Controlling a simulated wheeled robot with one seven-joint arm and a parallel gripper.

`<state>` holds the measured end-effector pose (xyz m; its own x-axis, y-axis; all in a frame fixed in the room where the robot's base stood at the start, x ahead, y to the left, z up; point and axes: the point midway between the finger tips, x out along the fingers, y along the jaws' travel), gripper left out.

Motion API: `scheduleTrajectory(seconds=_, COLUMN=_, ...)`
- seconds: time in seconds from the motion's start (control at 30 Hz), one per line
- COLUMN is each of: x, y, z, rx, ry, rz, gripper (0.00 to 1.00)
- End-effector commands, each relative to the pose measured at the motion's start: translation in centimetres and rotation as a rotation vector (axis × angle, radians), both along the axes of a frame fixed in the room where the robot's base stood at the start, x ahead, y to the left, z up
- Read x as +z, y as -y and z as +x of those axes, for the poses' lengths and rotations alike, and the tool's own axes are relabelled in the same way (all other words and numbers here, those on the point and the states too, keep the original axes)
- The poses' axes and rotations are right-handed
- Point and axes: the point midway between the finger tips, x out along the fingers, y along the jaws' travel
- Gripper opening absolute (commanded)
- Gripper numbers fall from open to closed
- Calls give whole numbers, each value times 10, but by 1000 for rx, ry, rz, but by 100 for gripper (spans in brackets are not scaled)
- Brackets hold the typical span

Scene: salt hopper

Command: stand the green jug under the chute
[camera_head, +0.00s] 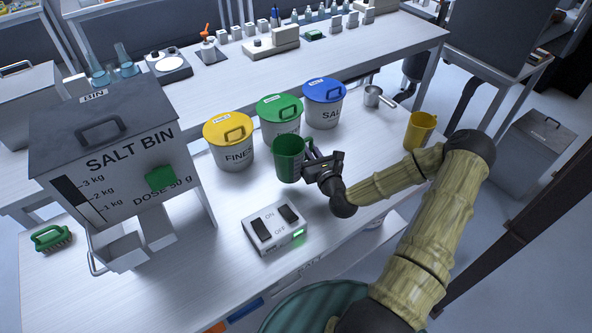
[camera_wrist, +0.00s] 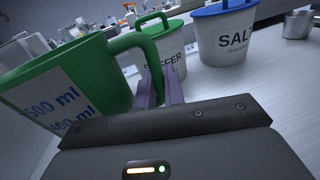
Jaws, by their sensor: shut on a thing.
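The green jug (camera_head: 288,160) is in my gripper (camera_head: 308,160), near the middle of the table in the head view. In the wrist view the jug (camera_wrist: 72,82) fills the left side, with "500 ml" on its side. My gripper (camera_wrist: 162,88) is shut on the jug's handle, and the jug looks about upright. Whether its base touches the table I cannot tell. The salt bin (camera_head: 120,150) stands to the left, with a green part (camera_head: 160,178) on its front. A grey open chute (camera_head: 125,245) shows under the bin.
Yellow, green and blue lidded buckets (camera_head: 229,142) stand behind the jug. A switch box (camera_head: 274,228) marked ON and OFF sits in front of it. A green brush (camera_head: 52,237) lies far left. A yellow jug (camera_head: 420,130) and a metal scoop (camera_head: 374,96) are at right.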

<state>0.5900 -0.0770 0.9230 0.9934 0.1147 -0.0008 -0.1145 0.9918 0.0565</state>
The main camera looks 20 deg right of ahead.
Motion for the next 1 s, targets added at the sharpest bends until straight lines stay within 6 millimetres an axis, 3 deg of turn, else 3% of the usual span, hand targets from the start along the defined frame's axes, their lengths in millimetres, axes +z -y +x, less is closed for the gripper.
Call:
scheduleTrajectory(seconds=0.13, x=-20, y=0, z=0, rx=1, ry=0, rz=-1, gripper=0)
scheduleTrajectory(seconds=0.47, x=-23, y=0, z=0, rx=0, ry=0, rz=0, gripper=0)
scheduleTrajectory(seconds=0.77, x=-57, y=-3, z=0, rx=5, ry=0, rz=0, gripper=0)
scheduleTrajectory(seconds=1.0, x=-60, y=-3, z=0, rx=5, ry=0, rz=0, gripper=0)
